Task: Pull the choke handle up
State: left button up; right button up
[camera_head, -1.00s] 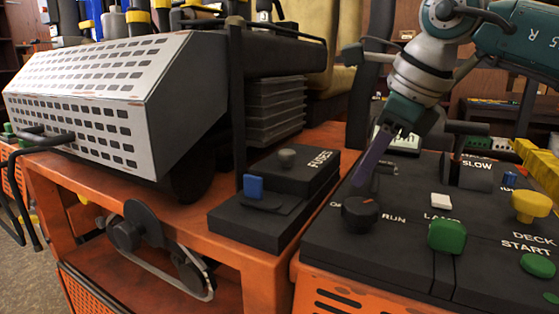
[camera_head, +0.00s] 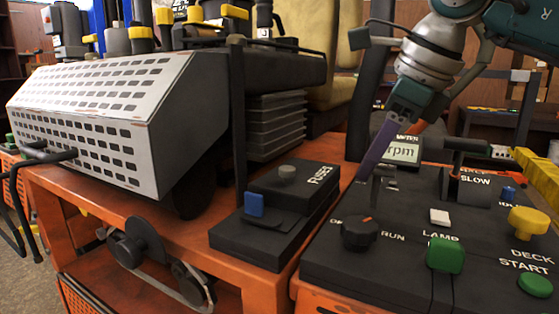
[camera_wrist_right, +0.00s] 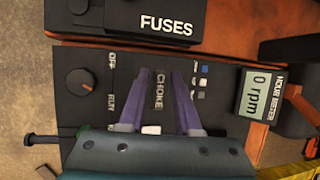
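The choke handle appears as a small grey T-shaped piece (camera_head: 381,173) on the black control panel (camera_head: 317,255), partly against my purple finger in the head view. My right gripper (camera_head: 363,178) reaches down to it from the upper right. In the right wrist view its two purple fingers (camera_wrist_right: 163,76) stand apart, on either side of the dark strip lettered CHOKE (camera_wrist_right: 159,92). Whether the fingers touch the handle cannot be told. My left gripper is not in view.
A black rotary knob (camera_head: 360,232) and a white lamp button (camera_head: 439,217) stand near the gripper. An rpm meter (camera_head: 402,151) and throttle lever (camera_head: 466,150) lie behind and right. Green and yellow buttons fill the right side. A fuse box (camera_head: 270,222) sits left.

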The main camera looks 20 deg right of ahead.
jog(key=a+v, duration=0.1)
jog(key=v, duration=0.7)
jog(key=shift+d+r+b, duration=0.2)
jog(key=shift+d+b, duration=0.2)
jog(key=shift+d, duration=0.1)
jog(key=shift+s, duration=0.15)
jog(key=shift+s, duration=0.1)
